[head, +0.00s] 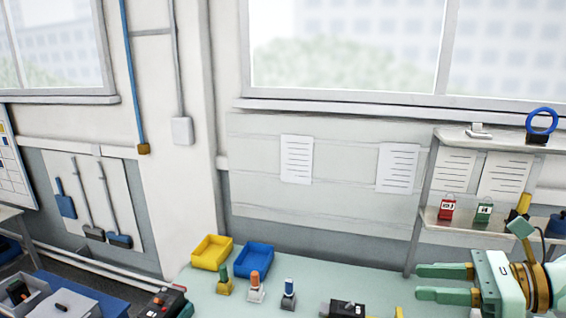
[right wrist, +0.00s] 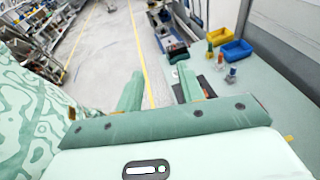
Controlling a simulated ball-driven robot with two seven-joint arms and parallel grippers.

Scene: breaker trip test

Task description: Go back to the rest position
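My right gripper (head: 445,282) is at the right of the head view, over the right part of the pale green bench, pointing left. Its two green fingers are apart with nothing between them. In the right wrist view the same fingers (right wrist: 158,92) are spread, with floor and the bench edge showing beyond them. My left gripper is in neither view. A black device (head: 343,308) is cut off at the bottom edge.
A yellow bin (head: 211,252) and a blue bin (head: 254,260) stand at the bench's back left. In the right wrist view, open floor (right wrist: 105,50) lies beside the bench.

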